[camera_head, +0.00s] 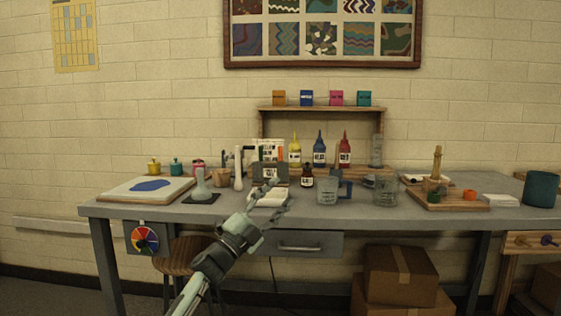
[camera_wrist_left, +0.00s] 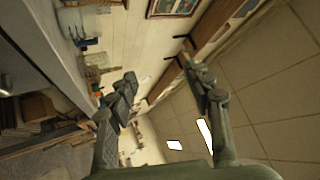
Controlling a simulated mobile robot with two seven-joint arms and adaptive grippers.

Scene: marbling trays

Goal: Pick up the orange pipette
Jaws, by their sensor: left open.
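I cannot make out a clear orange pipette in either view. A small orange item (camera_head: 470,195) sits on the wooden board at the right of the table, too small to tell what it is. My left gripper (camera_head: 277,192) comes up from below in the head view, in front of the middle of the table, fingers spread with nothing between them. In the left wrist view the left gripper (camera_wrist_left: 158,72) is open and empty, with wall and ceiling behind it. My right gripper is not in view.
The grey table (camera_head: 145,211) holds a white tray (camera_head: 113,189) with blue at the left. Glass beakers (camera_head: 386,193) stand right of my gripper, bottles (camera_head: 320,150) behind. A wooden board (camera_head: 455,206) and teal pot (camera_head: 541,188) are at the right.

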